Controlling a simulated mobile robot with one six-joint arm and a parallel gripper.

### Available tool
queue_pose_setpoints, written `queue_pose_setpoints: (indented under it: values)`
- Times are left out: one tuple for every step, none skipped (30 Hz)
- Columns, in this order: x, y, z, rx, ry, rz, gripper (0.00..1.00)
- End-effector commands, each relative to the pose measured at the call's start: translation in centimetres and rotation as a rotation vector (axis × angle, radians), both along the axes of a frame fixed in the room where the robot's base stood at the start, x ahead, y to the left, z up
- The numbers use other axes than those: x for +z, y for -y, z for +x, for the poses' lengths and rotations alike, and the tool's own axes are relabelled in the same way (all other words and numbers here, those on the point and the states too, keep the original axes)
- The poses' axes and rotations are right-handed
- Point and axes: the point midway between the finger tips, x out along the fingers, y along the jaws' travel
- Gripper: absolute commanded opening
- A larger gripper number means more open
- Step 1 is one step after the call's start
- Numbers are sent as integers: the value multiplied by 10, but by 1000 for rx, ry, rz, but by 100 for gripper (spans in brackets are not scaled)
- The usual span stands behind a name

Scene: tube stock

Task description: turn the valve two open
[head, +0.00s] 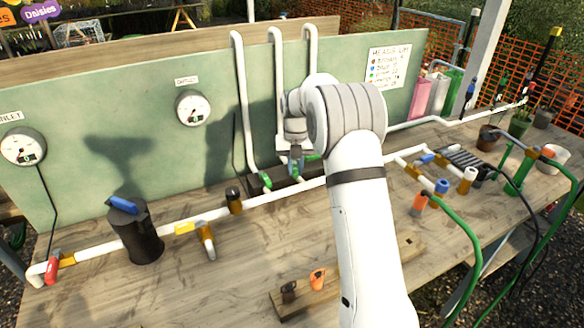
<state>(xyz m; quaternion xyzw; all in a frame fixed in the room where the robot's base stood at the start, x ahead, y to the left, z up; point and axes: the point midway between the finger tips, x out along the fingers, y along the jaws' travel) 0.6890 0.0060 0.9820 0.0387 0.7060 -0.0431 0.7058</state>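Three white riser pipes stand against the green board. Low on them is a row of dark fittings; a green ring (265,181) shows on the left one. More green shows beside my gripper (296,166), which points down at the middle of this row, close to a small blue part. My arm covers much of this spot, so which valve is number two, its handle angle and any contact cannot be made out. The fingers are too small and hidden to show whether they are open.
A white main pipe (105,247) runs along the wooden bench. A black canister (138,240) stands at left. Two gauges, the left one (23,146) and the right one (193,107), hang on the board. Green hoses (460,225) and pots lie right. The front left bench is clear.

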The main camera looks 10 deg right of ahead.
Motion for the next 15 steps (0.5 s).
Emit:
queue_pose_setpoints:
  values:
    - [-2,0,-1,1,-6,0,20]
    - [-2,0,-1,1,-5,1,22]
    - [-1,-1,-1,1,-5,1,26]
    - [-1,-1,-1,1,-4,0,28]
    - [-1,-1,-1,1,-4,0,31]
    - [-1,-1,-1,1,-3,0,34]
    - [-1,-1,-1,1,-3,0,36]
    - [-1,-1,-1,1,-3,0,38]
    - [-1,-1,-1,1,-2,0,38]
    - [-1,-1,-1,1,-2,0,38]
    - [-1,-1,0,1,-2,0,38]
    - [-1,-1,0,1,-2,0,38]
    - [-1,-1,0,1,-2,0,38]
    - [0,-1,0,1,-1,0,38]
    - [1,-1,0,1,-1,0,38]
